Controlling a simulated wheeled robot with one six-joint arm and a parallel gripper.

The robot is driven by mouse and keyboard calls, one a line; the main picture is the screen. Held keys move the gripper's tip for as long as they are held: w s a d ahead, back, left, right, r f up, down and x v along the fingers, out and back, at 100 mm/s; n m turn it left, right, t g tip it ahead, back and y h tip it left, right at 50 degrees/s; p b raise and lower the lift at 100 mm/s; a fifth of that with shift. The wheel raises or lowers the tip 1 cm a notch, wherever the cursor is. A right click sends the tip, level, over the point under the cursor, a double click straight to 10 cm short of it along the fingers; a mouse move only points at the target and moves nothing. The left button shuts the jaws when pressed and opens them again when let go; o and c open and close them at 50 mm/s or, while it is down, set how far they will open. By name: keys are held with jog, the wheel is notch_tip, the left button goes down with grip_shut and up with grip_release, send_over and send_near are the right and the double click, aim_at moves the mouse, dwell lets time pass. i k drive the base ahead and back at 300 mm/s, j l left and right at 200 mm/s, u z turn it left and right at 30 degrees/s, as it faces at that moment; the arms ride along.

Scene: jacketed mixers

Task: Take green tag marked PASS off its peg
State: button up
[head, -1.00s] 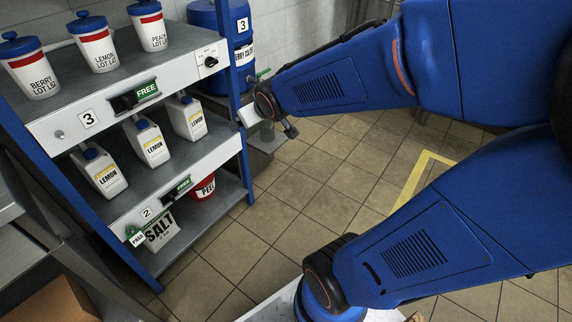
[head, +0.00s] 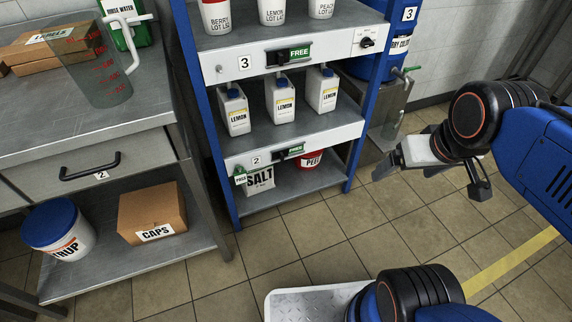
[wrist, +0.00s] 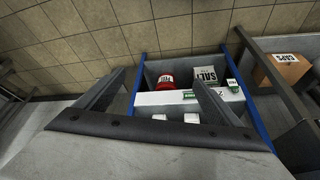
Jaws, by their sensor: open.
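The green PASS tag (head: 240,176) hangs on the front rail at the left end of the shelf marked 2, in front of the SALT container. In the wrist view it shows as a small green and white tag (wrist: 233,87) beside the SALT container. Its peg is too small to make out. My gripper (head: 384,163) is right of the rack in the head view, apart from the tag, with nothing held. In the wrist view its two fingers (wrist: 155,93) stand wide apart with the lower shelf between and beyond them.
The blue-posted rack (head: 307,139) holds white LEMON jugs (head: 281,100), the SALT container (head: 260,180) and a red PEEL bucket (head: 310,160). A steel bench (head: 150,155) with a CAPS box (head: 152,212) stands left. The floor (head: 330,235) before the rack is clear.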

aim_at(241, 178)
jog(key=l+u, duration=0.1)
jog(key=u, duration=0.25)
jog(key=l+u, duration=0.1)
jog(key=u, duration=0.25)
jog(key=l+u, duration=0.1)
jog(key=u, duration=0.25)
jog(key=l+u, duration=0.2)
jog(key=l, duration=0.2)
jog(key=k+l+u, duration=0.2)
jog(key=l, duration=0.25)
jog(key=l+u, duration=0.15)
jog(key=l, duration=0.25)
jog(key=k+l+u, duration=0.2)
jog(key=l, duration=0.55)
